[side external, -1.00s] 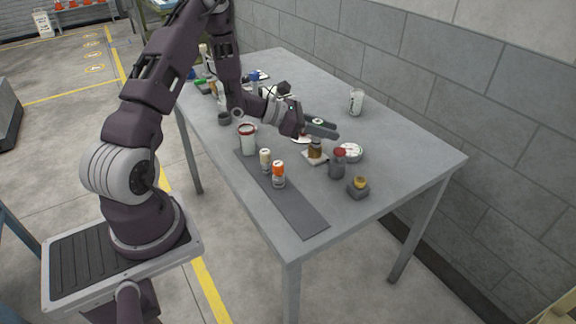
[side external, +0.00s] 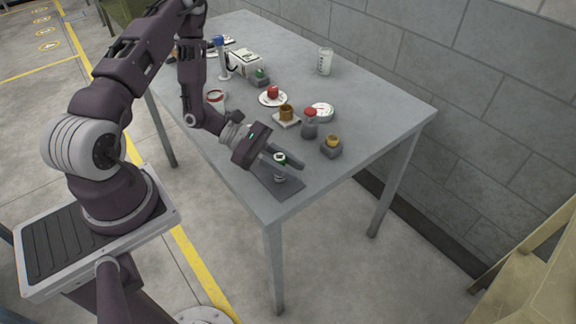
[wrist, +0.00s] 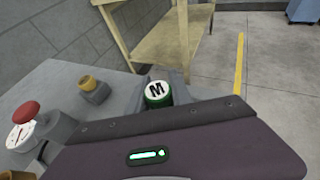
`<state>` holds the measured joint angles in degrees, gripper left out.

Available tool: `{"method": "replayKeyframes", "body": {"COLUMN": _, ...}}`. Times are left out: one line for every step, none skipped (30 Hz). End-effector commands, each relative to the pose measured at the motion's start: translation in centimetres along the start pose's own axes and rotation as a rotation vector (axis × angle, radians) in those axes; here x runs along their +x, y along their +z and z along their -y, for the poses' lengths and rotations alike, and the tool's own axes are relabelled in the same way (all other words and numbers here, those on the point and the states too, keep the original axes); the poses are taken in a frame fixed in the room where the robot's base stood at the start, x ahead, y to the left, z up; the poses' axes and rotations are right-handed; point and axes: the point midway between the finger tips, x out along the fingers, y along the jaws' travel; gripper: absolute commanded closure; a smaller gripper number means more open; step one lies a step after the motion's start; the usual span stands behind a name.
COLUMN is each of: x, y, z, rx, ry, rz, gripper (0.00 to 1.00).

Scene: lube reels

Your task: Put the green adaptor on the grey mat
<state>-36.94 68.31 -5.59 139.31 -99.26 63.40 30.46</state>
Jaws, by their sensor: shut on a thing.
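The green adaptor, with a white top marked with a dark M, sits between the fingers of my gripper (side external: 283,162). It shows in the side view (side external: 280,160) and in the wrist view (wrist: 157,93). My gripper is shut on it. A silvery lower part hangs below the fingers. The adaptor is upright over the near end of the grey mat (side external: 290,187), at the table's front. I cannot tell whether it touches the mat. My gripper and wrist hide most of the mat.
A red item on a plate (side external: 273,94) is farther back. The table's right corner is clear.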

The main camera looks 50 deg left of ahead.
Motion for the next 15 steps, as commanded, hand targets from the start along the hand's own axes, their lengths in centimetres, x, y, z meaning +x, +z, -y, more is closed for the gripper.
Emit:
{"method": "replayKeyframes", "body": {"x": 0.11, "y": -0.22, "z": -0.01, "rx": 0.001, "ry": 0.000, "rz": 0.001, "gripper": 1.00}}
{"method": "replayKeyframes", "body": {"x": 0.12, "y": -0.25, "z": -0.03, "rx": 0.002, "ry": 0.001, "rz": 0.001, "gripper": 1.00}}
{"method": "replayKeyframes", "body": {"x": 0.11, "y": -0.23, "z": -0.04, "rx": 0.002, "ry": 0.001, "rz": 0.001, "gripper": 1.00}}
{"method": "replayKeyframes", "body": {"x": 0.10, "y": -0.21, "z": -0.04, "rx": 0.002, "ry": 0.001, "rz": 0.001, "gripper": 1.00}}
{"method": "replayKeyframes", "body": {"x": 0.10, "y": -0.21, "z": -0.04, "rx": 0.002, "ry": 0.001, "rz": 0.001, "gripper": 1.00}}
{"method": "replayKeyframes", "body": {"x": 0.09, "y": -0.20, "z": -0.04, "rx": 0.002, "ry": 0.001, "rz": 0.001, "gripper": 1.00}}
{"method": "replayKeyframes", "body": {"x": 0.10, "y": -0.20, "z": -0.04, "rx": 0.002, "ry": 0.001, "rz": 0.001, "gripper": 1.00}}
{"method": "replayKeyframes", "body": {"x": 0.11, "y": -0.23, "z": -0.04, "rx": 0.001, "ry": 0.001, "rz": 0.001, "gripper": 1.00}}
{"method": "replayKeyframes", "body": {"x": 0.15, "y": -0.32, "z": -0.04, "rx": 0.001, "ry": 0.001, "rz": 0.001, "gripper": 1.00}}
{"method": "replayKeyframes", "body": {"x": 0.18, "y": -0.41, "z": -0.04, "rx": 0.001, "ry": 0.001, "rz": 0.001, "gripper": 1.00}}
{"method": "replayKeyframes", "body": {"x": 0.20, "y": -0.46, "z": -0.05, "rx": 0.001, "ry": 0.001, "rz": 0.000, "gripper": 0.72}}
{"method": "replayKeyframes", "body": {"x": 0.18, "y": -0.44, "z": -0.05, "rx": 0.001, "ry": 0.001, "rz": 0.000, "gripper": 0.64}}
{"method": "replayKeyframes", "body": {"x": 0.18, "y": -0.43, "z": -0.05, "rx": 0.001, "ry": 0.001, "rz": 0.000, "gripper": 0.58}}
{"method": "replayKeyframes", "body": {"x": 0.18, "y": -0.43, "z": -0.05, "rx": 0.001, "ry": 0.001, "rz": 0.000, "gripper": 0.52}}
{"method": "replayKeyframes", "body": {"x": 0.18, "y": -0.43, "z": -0.05, "rx": 0.001, "ry": 0.001, "rz": 0.000, "gripper": 0.52}}
